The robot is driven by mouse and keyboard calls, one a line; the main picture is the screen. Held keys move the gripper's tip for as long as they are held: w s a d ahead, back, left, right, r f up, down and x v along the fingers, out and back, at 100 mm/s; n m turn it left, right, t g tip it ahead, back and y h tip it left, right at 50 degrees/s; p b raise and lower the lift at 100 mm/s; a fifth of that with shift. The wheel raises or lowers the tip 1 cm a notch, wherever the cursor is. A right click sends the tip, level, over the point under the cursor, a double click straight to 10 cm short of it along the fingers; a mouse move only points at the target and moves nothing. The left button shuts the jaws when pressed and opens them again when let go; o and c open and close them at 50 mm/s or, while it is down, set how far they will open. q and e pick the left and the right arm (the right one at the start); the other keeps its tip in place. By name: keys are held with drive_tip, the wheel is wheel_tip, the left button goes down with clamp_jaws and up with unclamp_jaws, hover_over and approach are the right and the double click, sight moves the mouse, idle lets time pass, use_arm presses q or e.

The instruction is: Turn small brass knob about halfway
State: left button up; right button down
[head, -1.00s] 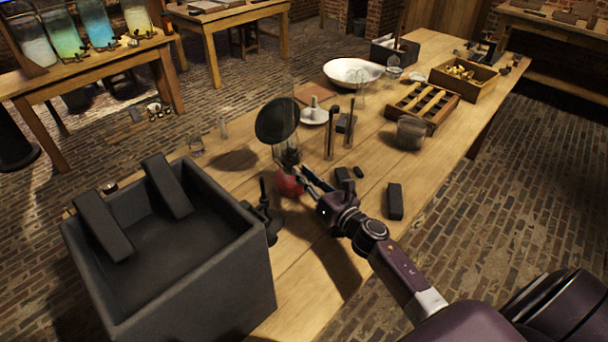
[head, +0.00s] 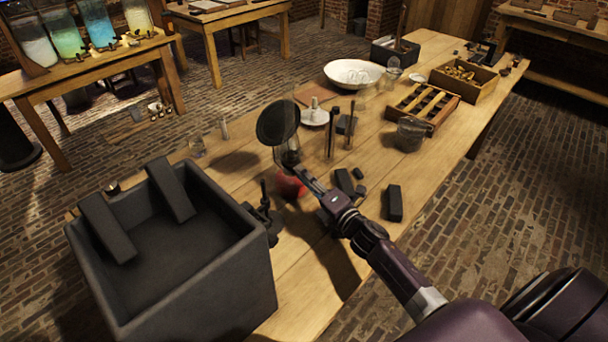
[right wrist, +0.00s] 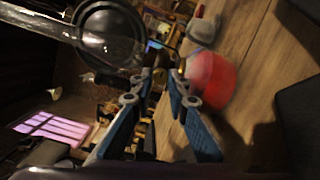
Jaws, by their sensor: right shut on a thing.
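A small oil lamp with a round red base (head: 291,186) stands on the wooden table; the red base also shows in the right wrist view (right wrist: 208,80). My right gripper (head: 291,169) reaches it from the lower right, with its fingertips at the burner just above the base. In the right wrist view the fingers (right wrist: 164,80) are nearly together at the burner, shut on the small brass knob. The knob itself is mostly hidden between the fingertips and blurred. A clear glass chimney (right wrist: 100,40) rises from the burner. My left gripper is not in view.
A round dark disc (head: 278,122) stands right behind the lamp. A large dark open box (head: 180,262) is to the left, with a small dark stand (head: 264,215) between. Dark blocks (head: 395,203) lie right of the gripper. Thin dark rods (head: 331,142) stand behind.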

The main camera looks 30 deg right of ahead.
drive_tip(key=shift+r+m, duration=0.1)
drive_tip(key=shift+m, duration=1)
drive_tip(key=c, duration=1.8)
unclamp_jaws()
drive_tip(key=shift+d, duration=0.1)
drive_tip(key=shift+c, duration=0.2)
drive_tip(key=s+d, duration=0.1)
drive_tip(key=s, duration=1.1)
drive_tip(key=shift+d, duration=0.2)
